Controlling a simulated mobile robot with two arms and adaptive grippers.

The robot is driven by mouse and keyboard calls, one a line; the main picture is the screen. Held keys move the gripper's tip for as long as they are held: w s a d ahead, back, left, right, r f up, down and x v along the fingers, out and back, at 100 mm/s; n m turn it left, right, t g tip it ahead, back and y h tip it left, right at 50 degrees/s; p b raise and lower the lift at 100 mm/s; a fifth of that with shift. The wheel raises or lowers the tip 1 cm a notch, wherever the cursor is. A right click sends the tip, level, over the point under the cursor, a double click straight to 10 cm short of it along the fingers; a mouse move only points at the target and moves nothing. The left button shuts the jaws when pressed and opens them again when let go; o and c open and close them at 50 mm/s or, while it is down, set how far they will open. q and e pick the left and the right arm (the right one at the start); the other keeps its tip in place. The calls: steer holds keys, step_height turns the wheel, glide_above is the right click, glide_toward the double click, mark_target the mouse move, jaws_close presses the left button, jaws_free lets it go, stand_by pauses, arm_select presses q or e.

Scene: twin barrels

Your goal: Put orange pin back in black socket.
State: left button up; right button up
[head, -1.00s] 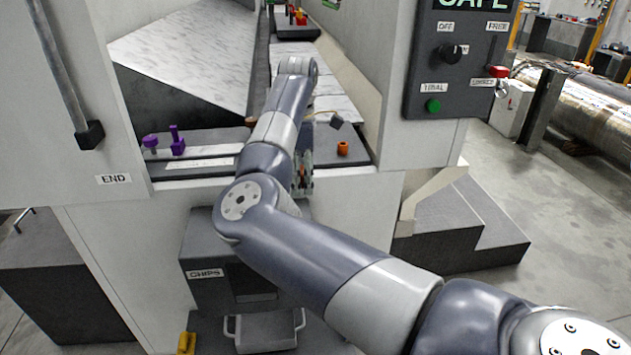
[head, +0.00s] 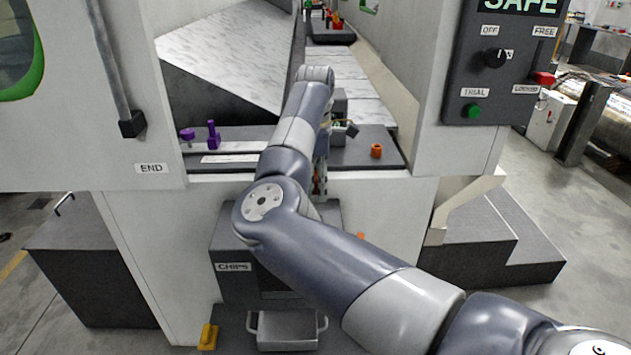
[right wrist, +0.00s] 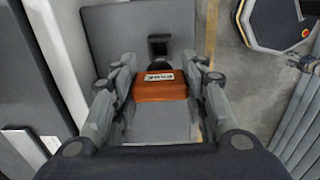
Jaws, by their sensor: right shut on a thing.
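The orange pin (right wrist: 160,88) has a blocky orange head with a white label, whose text I cannot read for certain. My right gripper (right wrist: 160,78) is shut on it, with a finger on each side. In the right wrist view the black square socket (right wrist: 159,44) lies just beyond the pin on a grey panel. A short dark part sits between the pin head and the socket; I cannot tell whether it enters the hole. In the head view my right gripper (head: 319,182) hangs in front of the machine's front, mostly hidden by my arm. My left gripper is out of view.
A dark ledge (head: 365,158) carries a small orange piece (head: 376,151) and purple knobs (head: 212,134). Below are the chips box (head: 234,283), a metal tray (head: 285,330) and a yellow piece (head: 208,336). A control panel (head: 497,85) and grey steps (head: 475,245) stand at right.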

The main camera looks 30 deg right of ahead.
steer(key=shift+f+b, duration=1.1)
steer(key=shift+f, duration=1.2)
steer(key=shift+f+b, duration=0.75)
steer(key=shift+f, duration=0.65)
steer(key=shift+f+b, duration=0.4)
steer(key=shift+f, duration=0.25)
steer(key=o, duration=1.5)
steer(key=shift+c, duration=0.2)
